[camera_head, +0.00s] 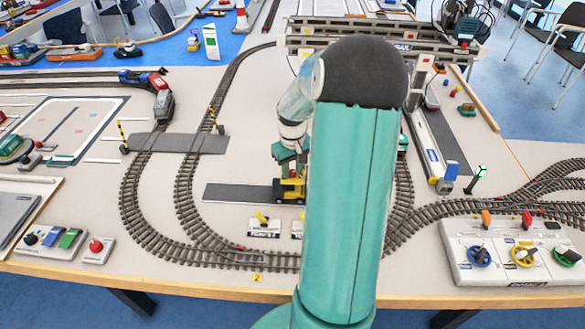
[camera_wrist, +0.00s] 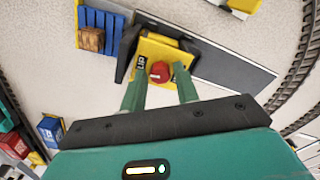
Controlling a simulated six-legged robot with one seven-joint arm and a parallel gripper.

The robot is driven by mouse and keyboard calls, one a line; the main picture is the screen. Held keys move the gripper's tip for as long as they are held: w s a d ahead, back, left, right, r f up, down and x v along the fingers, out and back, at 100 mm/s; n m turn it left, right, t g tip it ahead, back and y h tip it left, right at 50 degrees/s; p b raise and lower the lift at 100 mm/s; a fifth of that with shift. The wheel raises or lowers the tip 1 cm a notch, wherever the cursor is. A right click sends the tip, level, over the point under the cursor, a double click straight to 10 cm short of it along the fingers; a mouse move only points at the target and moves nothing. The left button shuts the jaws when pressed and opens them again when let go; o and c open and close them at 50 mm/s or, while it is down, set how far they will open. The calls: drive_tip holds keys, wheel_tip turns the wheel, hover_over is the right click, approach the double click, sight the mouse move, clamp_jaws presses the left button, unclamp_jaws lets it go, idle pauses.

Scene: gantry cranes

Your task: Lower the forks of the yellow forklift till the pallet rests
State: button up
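The yellow forklift (camera_head: 289,189) stands by a dark grey strip on the layout, partly hidden by my arm in the head view. My gripper's two green fingers are apart, one on each side of the knob, with gaps visible. A blue slatted pallet (camera_wrist: 99,19) with a brown box (camera_wrist: 90,40) is left of the forklift. The forks and the pallet's height are unclear.
Curved tracks (camera_head: 183,200) surround the forklift area. White plates with yellow levers (camera_head: 263,222) lie in front of it. A control panel (camera_head: 515,252) stands at the right, and a gantry crane (camera_head: 400,45) at the back. Blue and red containers (camera_wrist: 50,130) show at lower left in the wrist view.

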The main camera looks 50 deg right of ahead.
sight(292, 172)
drive_tip(key=shift+o, duration=1)
wheel_tip(292, 172, up, 14)
